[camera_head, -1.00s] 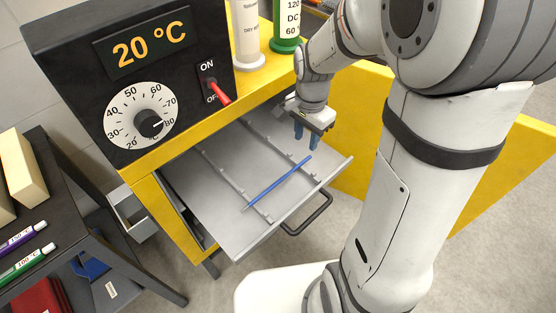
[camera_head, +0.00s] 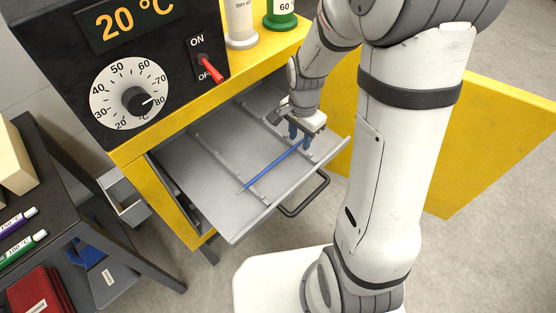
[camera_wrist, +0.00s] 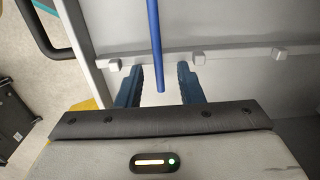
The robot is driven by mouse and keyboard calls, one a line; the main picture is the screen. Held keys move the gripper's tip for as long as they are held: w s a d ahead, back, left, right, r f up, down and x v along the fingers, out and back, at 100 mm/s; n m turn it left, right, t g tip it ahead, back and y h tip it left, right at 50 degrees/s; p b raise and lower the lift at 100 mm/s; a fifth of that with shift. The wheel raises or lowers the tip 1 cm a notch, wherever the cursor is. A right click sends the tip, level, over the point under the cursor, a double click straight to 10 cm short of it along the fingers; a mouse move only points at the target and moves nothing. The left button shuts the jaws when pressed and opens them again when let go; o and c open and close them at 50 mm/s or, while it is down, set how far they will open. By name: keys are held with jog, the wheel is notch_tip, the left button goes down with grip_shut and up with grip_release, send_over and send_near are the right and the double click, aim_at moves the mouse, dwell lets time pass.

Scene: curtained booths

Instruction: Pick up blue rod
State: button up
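The blue rod (camera_head: 270,167) lies across the ridges of a grey pull-out tray (camera_head: 195,190) in the yellow cabinet. My gripper (camera_head: 299,138) is over the rod's right end, low above the tray. In the wrist view, my gripper's two blue fingers (camera_wrist: 159,88) are spread apart. The end of the rod (camera_wrist: 156,50) shows between them, with a gap on each side. Whether the fingers reach down to the rod's height is hard to tell.
The tray has a dark handle (camera_head: 303,196) at its front. A control panel with a dial (camera_head: 130,98) and a red switch (camera_head: 210,70) is above left. A yellow door (camera_head: 450,140) stands open at right. A dark side table (camera_head: 60,190) is at left.

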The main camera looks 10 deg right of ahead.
jog(key=shift+f, duration=0.1)
jog(key=shift+c, duration=0.2)
grip_shut()
notch_tip(320, 180, up, 18)
jog(key=p, duration=0.8)
jog(key=shift+p, duration=0.35)
